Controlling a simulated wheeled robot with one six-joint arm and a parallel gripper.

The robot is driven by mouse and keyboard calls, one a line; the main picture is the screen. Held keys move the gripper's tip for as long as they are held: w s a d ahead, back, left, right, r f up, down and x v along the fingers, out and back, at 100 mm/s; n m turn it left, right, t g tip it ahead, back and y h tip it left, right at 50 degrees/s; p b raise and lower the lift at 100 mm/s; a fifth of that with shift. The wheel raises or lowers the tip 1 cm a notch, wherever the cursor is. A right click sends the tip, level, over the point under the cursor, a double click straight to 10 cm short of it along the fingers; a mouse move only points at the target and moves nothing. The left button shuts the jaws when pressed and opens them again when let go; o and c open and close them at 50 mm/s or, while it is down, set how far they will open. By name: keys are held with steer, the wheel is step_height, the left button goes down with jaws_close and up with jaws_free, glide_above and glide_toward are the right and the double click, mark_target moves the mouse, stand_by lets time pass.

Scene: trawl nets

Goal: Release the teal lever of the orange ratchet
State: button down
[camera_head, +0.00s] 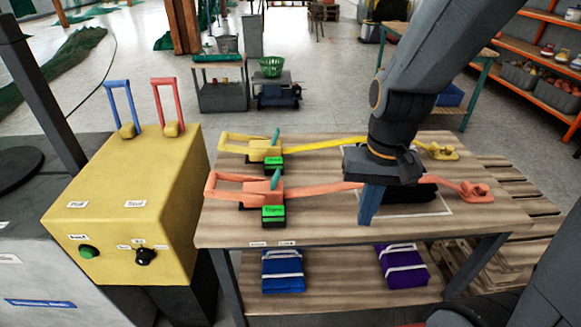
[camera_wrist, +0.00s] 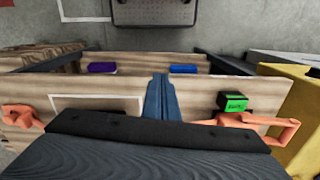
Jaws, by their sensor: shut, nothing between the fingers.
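The orange ratchet (camera_head: 226,188) lies on the near left part of the wooden bench, with its long handle pointing left. Its small teal lever (camera_head: 275,180) stands up tilted above the body, over a black block with a green label (camera_head: 273,212). An orange strap (camera_head: 318,189) runs right from it to an orange hook end (camera_head: 476,191). My gripper (camera_head: 369,216) is shut and empty, pointing down right of the ratchet at the bench's near side. In the wrist view, my gripper (camera_wrist: 159,80) is left of the orange ratchet (camera_wrist: 275,123); the teal lever cannot be made out there.
A yellow ratchet (camera_head: 238,143) with its own teal lever (camera_head: 276,137) lies just behind. A yellow control box (camera_head: 130,205) with blue and red handles stands left. Blue (camera_head: 283,271) and purple (camera_head: 402,267) bundles lie on the lower shelf. My arm hides part of the bench.

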mark_target(275, 180)
steer(key=w+a+r+m+y+p, duration=0.2)
steer(key=w+r+m+y, duration=0.1)
steer(key=w+m, duration=0.5)
steer(key=w+a+r+m+y+p, duration=0.2)
steer(key=w+r+m+y+p, duration=0.1)
steer(key=w+m, duration=0.4)
steer(key=shift+w+m+y, duration=0.35)
steer(key=shift+m+y, duration=0.05)
steer(key=shift+m, duration=0.5)
steer(key=shift+a, duration=0.15)
steer(key=a+f+p, duration=0.4)
steer(key=a+f, duration=0.2)
steer(key=a, duration=0.3)
steer(key=shift+w+a+f, duration=0.15)
steer(key=shift+a+f, duration=0.05)
steer(key=shift+r, duration=0.15)
